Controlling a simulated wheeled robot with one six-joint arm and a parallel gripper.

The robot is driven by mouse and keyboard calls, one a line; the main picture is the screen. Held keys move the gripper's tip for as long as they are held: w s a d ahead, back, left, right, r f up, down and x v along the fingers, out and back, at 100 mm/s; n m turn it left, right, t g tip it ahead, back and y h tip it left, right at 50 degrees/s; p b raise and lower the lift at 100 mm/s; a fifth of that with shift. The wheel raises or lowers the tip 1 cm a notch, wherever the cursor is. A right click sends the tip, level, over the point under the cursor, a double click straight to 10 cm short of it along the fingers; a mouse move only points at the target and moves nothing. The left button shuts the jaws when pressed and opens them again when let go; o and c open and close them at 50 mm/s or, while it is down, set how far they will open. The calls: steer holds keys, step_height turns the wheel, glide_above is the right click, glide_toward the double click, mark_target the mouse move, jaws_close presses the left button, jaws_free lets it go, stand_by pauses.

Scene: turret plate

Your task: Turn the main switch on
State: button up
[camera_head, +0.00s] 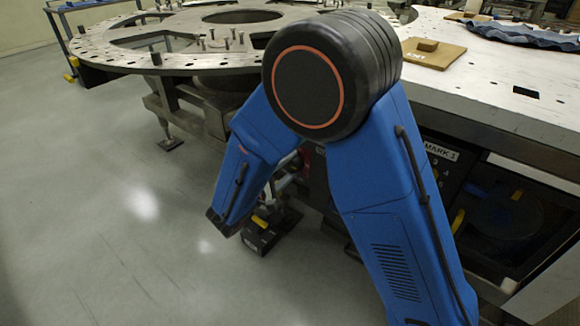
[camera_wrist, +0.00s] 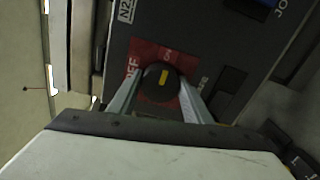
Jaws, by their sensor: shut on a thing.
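The main switch (camera_wrist: 161,84) is a round black knob with a yellow pointer on a red plate (camera_wrist: 146,52), in the middle of the wrist view. OFF is lettered to the left of the knob and ON above it. The yellow pointer stands nearly upright in the picture, toward the ON lettering. My gripper (camera_wrist: 162,90) has one grey finger on each side of the knob and is shut on it. In the head view my arm covers the switch.
In the head view a large round plate (camera_head: 124,62) stands at the left and a pale worktop (camera_head: 480,93) at the right. Open floor (camera_head: 90,200) lies at the left.

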steer(key=shift+f, duration=0.1)
stand_by(0.3)
steer(key=o, duration=1.1)
steer(key=shift+s, duration=0.1)
steer(key=v, duration=1.7)
steer(key=shift+s+a, duration=0.1)
steer(key=shift+a, duration=0.05)
